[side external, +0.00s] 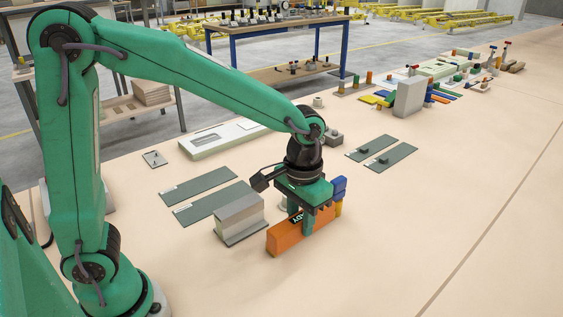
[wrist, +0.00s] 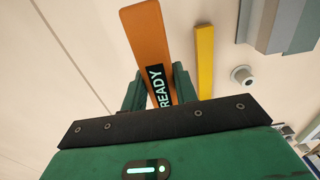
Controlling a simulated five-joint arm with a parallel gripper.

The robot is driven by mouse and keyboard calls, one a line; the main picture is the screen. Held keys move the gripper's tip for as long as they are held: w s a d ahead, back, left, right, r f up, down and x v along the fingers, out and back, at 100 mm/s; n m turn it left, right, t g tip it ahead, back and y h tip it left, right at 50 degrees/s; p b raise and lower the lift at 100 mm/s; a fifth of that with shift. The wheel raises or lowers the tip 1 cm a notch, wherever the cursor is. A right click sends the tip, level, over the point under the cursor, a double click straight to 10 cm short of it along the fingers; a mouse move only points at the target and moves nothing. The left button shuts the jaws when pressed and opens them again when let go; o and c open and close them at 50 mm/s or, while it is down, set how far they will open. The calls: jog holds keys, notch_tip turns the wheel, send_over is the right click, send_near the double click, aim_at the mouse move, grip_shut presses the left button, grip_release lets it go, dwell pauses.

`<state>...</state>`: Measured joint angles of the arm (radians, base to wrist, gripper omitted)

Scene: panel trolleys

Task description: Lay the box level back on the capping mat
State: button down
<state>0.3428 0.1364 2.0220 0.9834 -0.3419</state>
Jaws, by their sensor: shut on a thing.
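A long orange box (side external: 285,236) with a black label reading "READY" is between the fingers of my gripper (side external: 301,222). In the wrist view the same box (wrist: 148,38) runs away from the green fingers (wrist: 159,92), which press its two sides. My gripper is shut on it. The box is close over the table or touching it; I cannot tell which. Flat dark green mats lie at left (side external: 212,203) and farther right (side external: 381,151). I cannot tell which one, if any, is the capping mat.
A grey block (side external: 237,212) stands just left of the box. A yellow bar (wrist: 204,60) and a blue piece (side external: 339,186) are close by on its other side. A pale tray (side external: 222,137) lies behind. The table's front right (side external: 400,230) is clear.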

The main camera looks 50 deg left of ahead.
jog(key=w+a+f+n, duration=0.15)
jog(key=a+n, duration=0.75)
jog(key=a, duration=0.9)
jog(key=w+a+f+n, duration=0.1)
jog(key=a+f+n, duration=0.1)
jog(key=a+n, duration=1.1)
jog(key=shift+w+a+f+m, duration=0.1)
jog(key=shift+a+f+m, duration=0.55)
jog(key=shift+f, duration=1)
jog(key=shift+a+f+m, duration=0.7)
jog(key=shift+f, duration=1)
jog(key=shift+w+a+f+m, duration=0.1)
jog(key=shift+a+f+m, duration=0.55)
jog(key=shift+f, duration=1)
jog(key=c, duration=1.5)
grip_release()
jog(key=shift+f, duration=0.15)
jog(key=o, duration=0.4)
